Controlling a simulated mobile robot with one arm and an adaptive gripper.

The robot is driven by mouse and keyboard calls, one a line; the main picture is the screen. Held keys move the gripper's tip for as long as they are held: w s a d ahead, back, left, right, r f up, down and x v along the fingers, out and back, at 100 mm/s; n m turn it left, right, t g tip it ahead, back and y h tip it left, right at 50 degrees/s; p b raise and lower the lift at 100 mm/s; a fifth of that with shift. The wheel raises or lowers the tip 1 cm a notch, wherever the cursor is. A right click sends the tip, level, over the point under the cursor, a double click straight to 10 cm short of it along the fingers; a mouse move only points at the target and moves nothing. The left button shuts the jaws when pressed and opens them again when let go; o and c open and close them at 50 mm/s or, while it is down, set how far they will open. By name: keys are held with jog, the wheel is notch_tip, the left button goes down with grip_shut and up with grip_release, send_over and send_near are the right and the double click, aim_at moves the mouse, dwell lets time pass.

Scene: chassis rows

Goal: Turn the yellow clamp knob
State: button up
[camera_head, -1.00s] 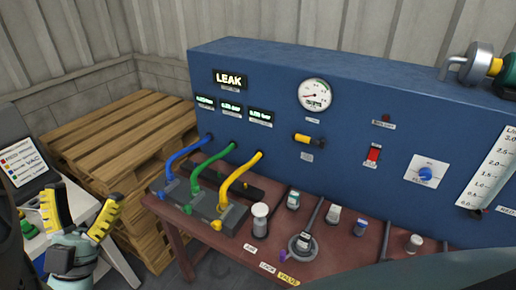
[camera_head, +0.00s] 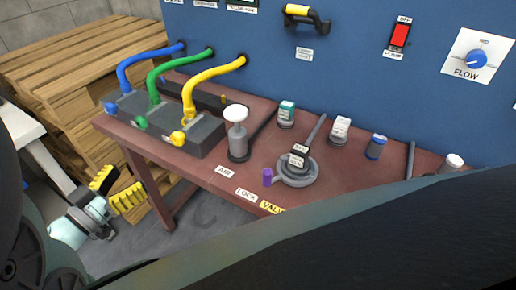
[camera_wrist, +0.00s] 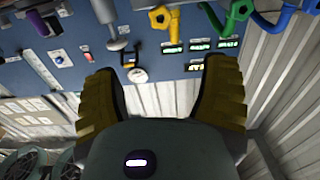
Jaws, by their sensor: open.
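The yellow clamp knob (camera_head: 178,137) sits on the front of a grey clamp block (camera_head: 205,135), below the yellow hose (camera_head: 215,75). My gripper (camera_head: 116,188) is open and empty, with yellow ribbed fingers. In the head view it is left of and below the knob, off the table's front edge and apart from it. In the wrist view my gripper (camera_wrist: 162,72) has its two fingers spread wide, with the knob beyond them.
A green knob (camera_head: 141,122) and a blue knob (camera_head: 110,108) sit left of the yellow one. A white-topped plunger (camera_head: 237,130) stands just right of the block. Wooden pallets (camera_head: 75,60) stand behind and left of the table. A dark arm link of mine covers the lower right.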

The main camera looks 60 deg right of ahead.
aim_at(175, 142)
jog(key=d, duration=0.5)
jog(key=w+d, duration=0.1)
jog(key=d, duration=0.4)
jog(key=d+f, duration=0.1)
jog(key=d, duration=0.5)
jog(key=shift+w+d+f+p, duration=0.1)
jog(key=shift+w+p, duration=0.1)
jog(key=shift+p, duration=0.15)
jog(key=c, duration=1.2)
